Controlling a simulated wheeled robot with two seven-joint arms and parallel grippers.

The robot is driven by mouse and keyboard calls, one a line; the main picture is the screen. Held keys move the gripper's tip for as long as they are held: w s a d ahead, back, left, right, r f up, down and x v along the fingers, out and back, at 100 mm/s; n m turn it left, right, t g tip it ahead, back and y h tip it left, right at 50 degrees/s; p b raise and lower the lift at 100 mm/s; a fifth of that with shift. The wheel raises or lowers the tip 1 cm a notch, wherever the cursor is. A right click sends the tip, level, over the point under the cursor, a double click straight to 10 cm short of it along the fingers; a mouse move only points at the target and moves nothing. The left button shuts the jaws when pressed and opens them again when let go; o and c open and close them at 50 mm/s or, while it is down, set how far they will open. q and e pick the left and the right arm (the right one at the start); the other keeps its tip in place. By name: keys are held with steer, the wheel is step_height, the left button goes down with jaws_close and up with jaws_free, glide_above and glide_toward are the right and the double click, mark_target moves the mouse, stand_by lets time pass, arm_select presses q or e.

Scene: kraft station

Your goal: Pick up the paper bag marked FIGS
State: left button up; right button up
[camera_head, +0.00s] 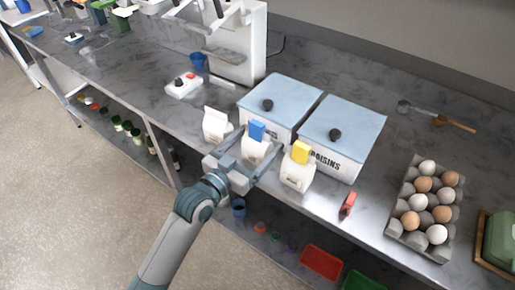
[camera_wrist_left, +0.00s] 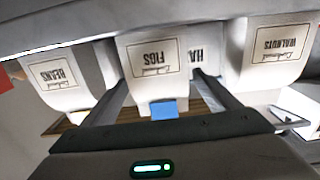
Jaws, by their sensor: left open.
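The white paper bag marked FIGS (camera_wrist_left: 155,65), with a blue clip, appears upside down in the middle of the left wrist view. In the head view it is the middle bag of three, with its blue clip (camera_head: 257,131) on top, standing at the front of the counter. My left gripper (camera_head: 247,163) is open in front of this bag, low down. In the left wrist view its fingers (camera_wrist_left: 170,85) lie on either side of the bag; whether they touch it I cannot tell. My right gripper is not in view.
A bag marked BEANS (camera_wrist_left: 62,80), yellow-clipped in the head view (camera_head: 298,167), and a bag marked WALNUTS (camera_wrist_left: 272,52) flank it closely. Two lidded boxes (camera_head: 272,103) (camera_head: 342,128) stand behind. A red item (camera_head: 347,206) and egg tray (camera_head: 408,238) are to the right.

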mark_target(257, 123)
arm_select(q)
steer(key=shift+w, duration=0.1)
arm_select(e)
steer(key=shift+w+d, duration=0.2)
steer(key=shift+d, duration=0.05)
arm_select(q)
steer(key=c, duration=1.4)
steer(key=shift+o, duration=0.2)
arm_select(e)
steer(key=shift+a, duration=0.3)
arm_select(q)
steer(key=shift+r, duration=0.5)
step_height(257, 123, up, 9)
steer(key=shift+f+b, duration=0.1)
steer(key=shift+b, duration=0.4)
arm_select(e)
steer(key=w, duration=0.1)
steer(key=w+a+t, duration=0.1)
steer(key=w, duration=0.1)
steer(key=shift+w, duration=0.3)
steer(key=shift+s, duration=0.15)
